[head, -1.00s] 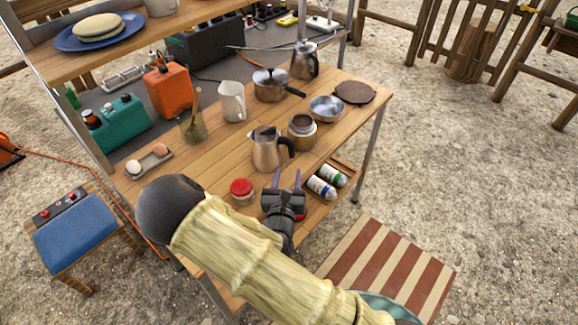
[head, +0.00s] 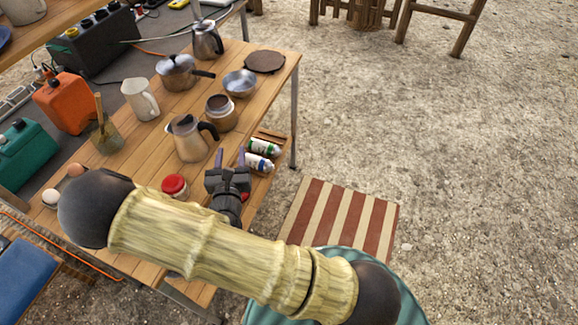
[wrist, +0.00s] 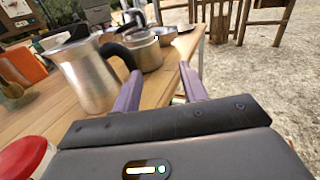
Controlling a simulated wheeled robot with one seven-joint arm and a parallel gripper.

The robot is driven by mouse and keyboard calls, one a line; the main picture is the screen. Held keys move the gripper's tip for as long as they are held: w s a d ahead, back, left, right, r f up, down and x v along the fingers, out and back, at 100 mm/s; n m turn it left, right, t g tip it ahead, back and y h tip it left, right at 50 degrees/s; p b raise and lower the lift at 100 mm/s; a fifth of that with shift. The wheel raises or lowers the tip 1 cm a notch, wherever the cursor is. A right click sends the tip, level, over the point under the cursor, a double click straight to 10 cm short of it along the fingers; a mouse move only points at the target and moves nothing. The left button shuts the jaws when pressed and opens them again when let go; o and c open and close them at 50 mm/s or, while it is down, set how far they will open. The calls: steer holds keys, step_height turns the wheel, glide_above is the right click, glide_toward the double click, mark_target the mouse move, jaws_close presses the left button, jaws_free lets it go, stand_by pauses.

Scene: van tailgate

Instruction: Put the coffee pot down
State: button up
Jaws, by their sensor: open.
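The coffee pot (head: 189,142), a metal pot with a dark handle, stands upright on the wooden table (head: 146,160). In the wrist view the coffee pot (wrist: 88,77) is at the left, with its black handle pointing right toward my fingers. My gripper (head: 230,157) is open and empty at the table's front edge, just in front of and to the right of the pot. In the wrist view my two purple fingers (wrist: 160,90) are apart with nothing between them. The pot's handle is beside the left finger; I cannot tell whether they touch.
A red-lidded jar (head: 174,187) stands close to the left of my gripper. Two small bottles (head: 261,154) lie to its right. A striped stool (head: 340,218) stands at right.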

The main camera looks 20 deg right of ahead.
steer(key=s+d+r+m+g+h, duration=0.1)
steer(key=s+d+m+g+h, duration=0.4)
steer(key=d+m+g, duration=0.4)
steer(key=s+d+r+m+g+h, duration=0.1)
steer(key=s+d+m+g+h, duration=0.2)
steer(key=s+d+m+g, duration=0.55)
steer(key=s+m+g+y, duration=0.2)
steer(key=s+m+y, duration=0.3)
steer(key=m+y, duration=0.3)
steer(key=w+a+r+m+t+y, duration=0.2)
steer(key=w+r+m+t+y, duration=0.1)
steer(key=r+m, duration=0.3)
steer(key=shift+a+m+t+y, duration=0.4)
steer(key=shift+m+t+y, duration=0.4)
steer(key=shift+m, duration=0.35)
steer(key=shift+w+r, duration=0.1)
steer(key=w+p+v, duration=0.2)
steer(key=p+v, duration=0.8)
steer(key=p, duration=0.1)
steer(key=shift+r, duration=0.45)
